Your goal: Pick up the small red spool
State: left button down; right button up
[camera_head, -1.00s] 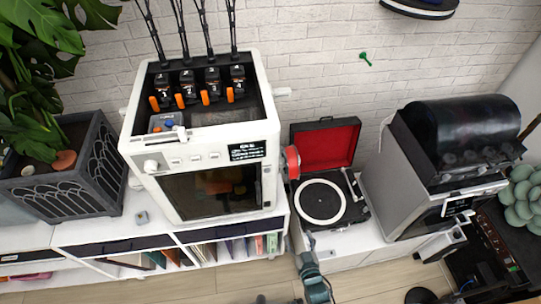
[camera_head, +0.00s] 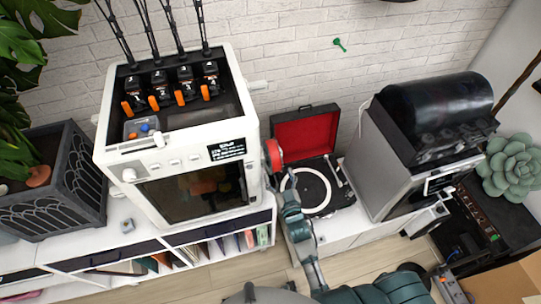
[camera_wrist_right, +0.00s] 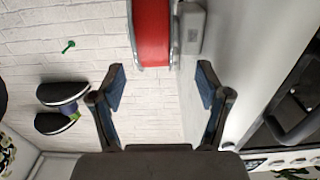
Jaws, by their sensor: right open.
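The small red spool (camera_head: 273,156) is mounted on the right side of the white 3D printer, in the middle of the head view. In the right wrist view the red spool (camera_wrist_right: 153,38) shows at the top, beyond my fingertips and beside a grey bracket. My right gripper (camera_head: 287,178) reaches up from below, just under and right of the spool. In the wrist view my right gripper (camera_wrist_right: 160,88) is open, with nothing between its fingers. My left gripper is not in view.
The white printer (camera_head: 137,163) stands left of the spool. A turntable with a red-lined lid (camera_head: 303,134) sits behind my right arm. A grey machine with a black drum (camera_head: 437,107) stands farther right. A green key-like thing (camera_head: 339,44) is on the brick wall.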

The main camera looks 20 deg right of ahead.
aim_at(277, 167)
jog(key=w, duration=0.3)
jog(key=w+d, duration=0.1)
jog(key=w, duration=0.1)
jog(key=shift+w+f+p, duration=0.15)
jog(key=shift+p, duration=0.2)
jog(key=shift+a, duration=0.25)
jog(key=shift+c, duration=1)
jog(key=shift+a, duration=0.15)
jog(key=c, duration=1.2)
grip_shut()
